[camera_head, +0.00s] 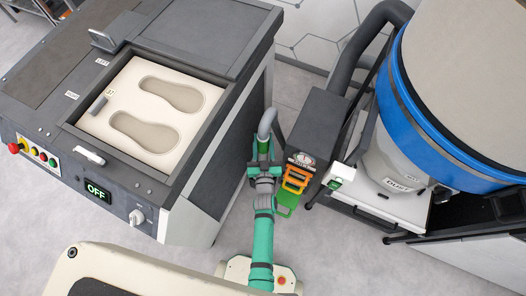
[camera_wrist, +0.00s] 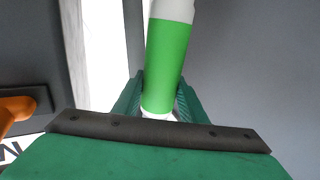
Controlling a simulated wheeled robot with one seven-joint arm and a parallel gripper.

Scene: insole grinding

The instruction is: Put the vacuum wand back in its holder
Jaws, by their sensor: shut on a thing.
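My gripper (camera_head: 263,150) is shut on the vacuum wand, between the grinding machine and a dark grey box. In the wrist view, the wand (camera_wrist: 166,62) is a white tube with a wide green band, standing slightly tilted between the green fingers of my gripper (camera_wrist: 160,95). In the head view, a grey curved tube (camera_head: 268,121) rises just beyond the fingers; most of the wand is hidden by my gripper. An orange bracket (camera_head: 296,178) on the box, right of my gripper, may be the holder, but I cannot tell. An orange part (camera_wrist: 16,108) also shows at left in the wrist view.
The grinding machine (camera_head: 222,140) stands left, with two insole shapes in its tray and an "OFF" display (camera_head: 97,191). The dark grey box (camera_head: 318,122) is close on the right. A large blue-banded dust collector (camera_head: 415,135) stands beyond it. Bare floor (camera_head: 200,262) shows in front.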

